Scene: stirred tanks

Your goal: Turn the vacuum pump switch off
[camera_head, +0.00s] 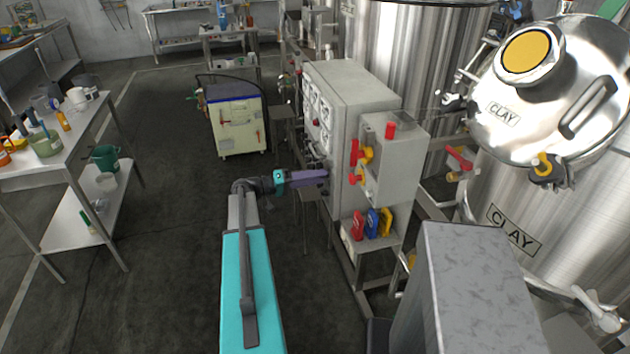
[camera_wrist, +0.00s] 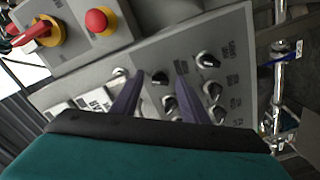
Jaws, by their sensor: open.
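The grey control panel (camera_head: 350,88) stands in the middle of the head view. My gripper (camera_head: 322,175) has its purple fingers level at the lower part of the panel's front face. In the wrist view, my gripper (camera_wrist: 161,72) is open. A black knob with a pale pointer (camera_wrist: 160,79) lies between the fingertips as seen in that view; contact cannot be told. Several similar knobs are around it, including an upper right knob (camera_wrist: 208,59) and a right knob (camera_wrist: 214,88). Labels are too small to read, so I cannot tell which is the vacuum pump switch.
A red button (camera_wrist: 97,21) and a red-and-yellow rotary switch (camera_wrist: 42,33) are on the adjoining box. Steel tanks (camera_head: 540,200) stand right of the panel. A wheeled cabinet (camera_head: 238,125) stands behind left. The floor between the left bench (camera_head: 75,175) and my arm is clear.

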